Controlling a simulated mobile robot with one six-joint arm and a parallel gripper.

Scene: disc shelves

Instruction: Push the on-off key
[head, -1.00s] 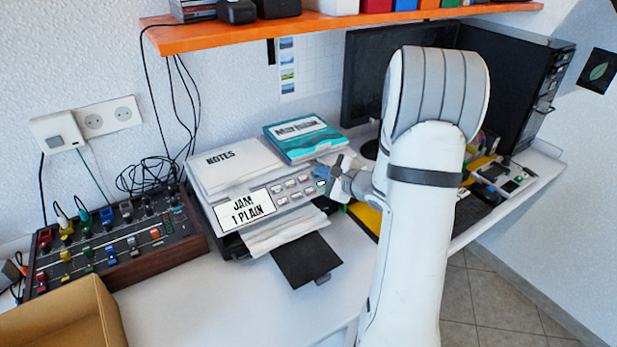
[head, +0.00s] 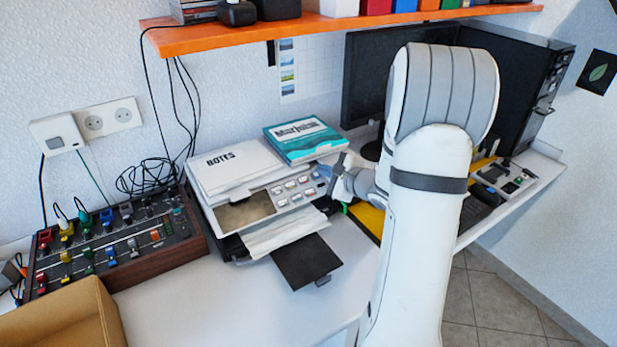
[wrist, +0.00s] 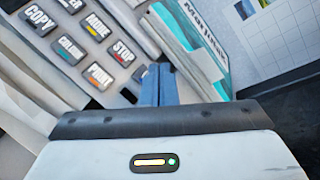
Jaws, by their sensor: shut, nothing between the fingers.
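The printer (head: 235,228) stands on the desk, with a sloped key panel at its front right. Its display (head: 245,211) is blank and brownish. In the wrist view the panel has labelled keys: COPY (wrist: 38,20), MODE (wrist: 97,25), COLOUR (wrist: 70,48), STOP (wrist: 122,53) and PRINT (wrist: 99,76). A small dark key (wrist: 129,95) shows lower, beside my fingers; I cannot read a label on it. My gripper (wrist: 158,76) is shut and empty, its blue fingertips at the panel's right end. It also shows in the head view (head: 325,173). Whether the tips touch a key is hidden.
A notes stack (head: 235,165) and a teal book (head: 305,140) lie on top of the printer, close to my gripper. A control box with sliders (head: 115,240) stands left, a cardboard box (head: 65,315) front left. A monitor (head: 365,85) stands behind my arm. An orange shelf (head: 340,24) hangs above.

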